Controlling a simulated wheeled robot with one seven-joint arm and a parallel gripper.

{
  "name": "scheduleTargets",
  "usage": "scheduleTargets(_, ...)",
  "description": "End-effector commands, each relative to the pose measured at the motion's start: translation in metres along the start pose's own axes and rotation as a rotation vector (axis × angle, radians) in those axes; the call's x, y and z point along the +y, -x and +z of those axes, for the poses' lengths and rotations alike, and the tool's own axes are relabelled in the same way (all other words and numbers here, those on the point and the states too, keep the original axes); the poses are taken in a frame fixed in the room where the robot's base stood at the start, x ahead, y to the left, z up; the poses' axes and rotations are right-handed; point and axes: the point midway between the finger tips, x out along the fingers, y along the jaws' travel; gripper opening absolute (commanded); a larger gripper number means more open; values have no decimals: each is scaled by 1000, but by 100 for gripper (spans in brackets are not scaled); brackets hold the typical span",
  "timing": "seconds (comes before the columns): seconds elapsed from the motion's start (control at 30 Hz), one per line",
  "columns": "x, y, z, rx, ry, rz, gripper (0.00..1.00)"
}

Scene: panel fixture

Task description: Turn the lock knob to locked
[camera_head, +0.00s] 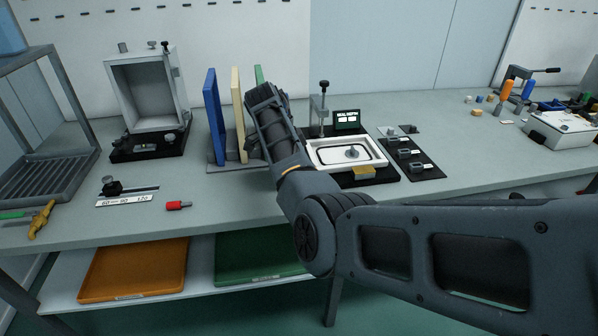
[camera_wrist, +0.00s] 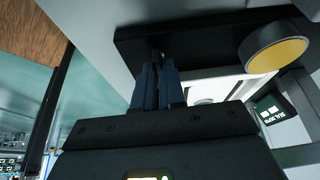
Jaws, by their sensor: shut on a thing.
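In the wrist view, my gripper (camera_wrist: 157,72) has its two blue fingers close together at a black base plate (camera_wrist: 195,42). They are shut on a small dark part that is mostly hidden between the tips. I cannot make out whether this part is the lock knob or read its turn. A round dark piece with a yellow face (camera_wrist: 277,55) stands on the same plate, apart from the fingers. In the head view, my arm covers the left side of the seal station (camera_head: 390,175), and my fingertips are hidden.
A small sign (camera_head: 347,119) and an upright post (camera_head: 322,105) stand behind the white tray (camera_head: 318,146). Upright coloured panels (camera_head: 213,115) stand left of my arm. A small black switch panel (camera_head: 424,170) lies to the right.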

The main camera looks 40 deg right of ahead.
Motion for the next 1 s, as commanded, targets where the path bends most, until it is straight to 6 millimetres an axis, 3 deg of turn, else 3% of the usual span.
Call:
scheduleTargets(0.63, 0, 0, 1, -2, -49, 20, 0)
scheduleTargets(0.67, 0, 0, 1, -2, -49, 20, 11)
scheduleTargets(0.9, 0, 0, 0, -1, -48, 20, 34)
scheduleTargets(1.0, 0, 0, 0, -1, -48, 20, 35)
